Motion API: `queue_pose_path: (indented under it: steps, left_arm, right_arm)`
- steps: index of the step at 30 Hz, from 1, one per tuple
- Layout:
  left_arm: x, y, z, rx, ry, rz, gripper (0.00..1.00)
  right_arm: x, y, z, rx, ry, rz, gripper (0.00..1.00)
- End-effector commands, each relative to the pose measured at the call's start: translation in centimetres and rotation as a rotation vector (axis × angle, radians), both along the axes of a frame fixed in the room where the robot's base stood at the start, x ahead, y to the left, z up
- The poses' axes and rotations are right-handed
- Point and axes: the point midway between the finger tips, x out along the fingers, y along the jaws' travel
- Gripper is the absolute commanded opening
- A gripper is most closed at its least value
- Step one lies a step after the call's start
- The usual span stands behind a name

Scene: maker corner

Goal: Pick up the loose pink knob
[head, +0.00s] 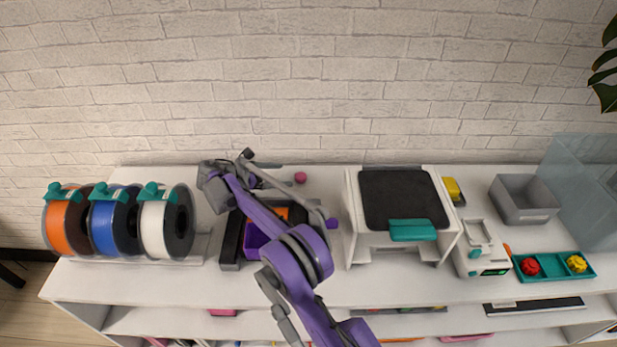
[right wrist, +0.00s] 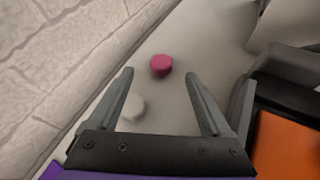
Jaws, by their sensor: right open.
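The loose pink knob (head: 300,177) lies on the white bench top near the brick wall. In the right wrist view the pink knob (right wrist: 160,65) is faceted and sits just beyond the fingertips, roughly midway between them. My right gripper (right wrist: 159,76) is open with nothing held between its fingers. In the head view my right gripper (head: 250,158) is at the back of the bench, left of the knob and partly hidden by my own arm. My left gripper does not show.
A pale rounded thing (right wrist: 134,108) lies between the fingers in the right wrist view. A dark device with an orange part (right wrist: 288,145) is close on the right. A white box-shaped machine (head: 361,232) stands right of the knob; spools (head: 103,232) stand at left.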

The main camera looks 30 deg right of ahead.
Motion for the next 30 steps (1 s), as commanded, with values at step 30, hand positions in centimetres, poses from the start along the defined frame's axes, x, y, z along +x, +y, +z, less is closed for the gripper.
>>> queue_pose_path:
  steps: [30]
  left_arm:
    - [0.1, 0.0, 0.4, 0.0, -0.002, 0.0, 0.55]
  right_arm:
    - [-0.2, -7.0, -4.4, -0.055, 0.058, 0.01, 0.83]
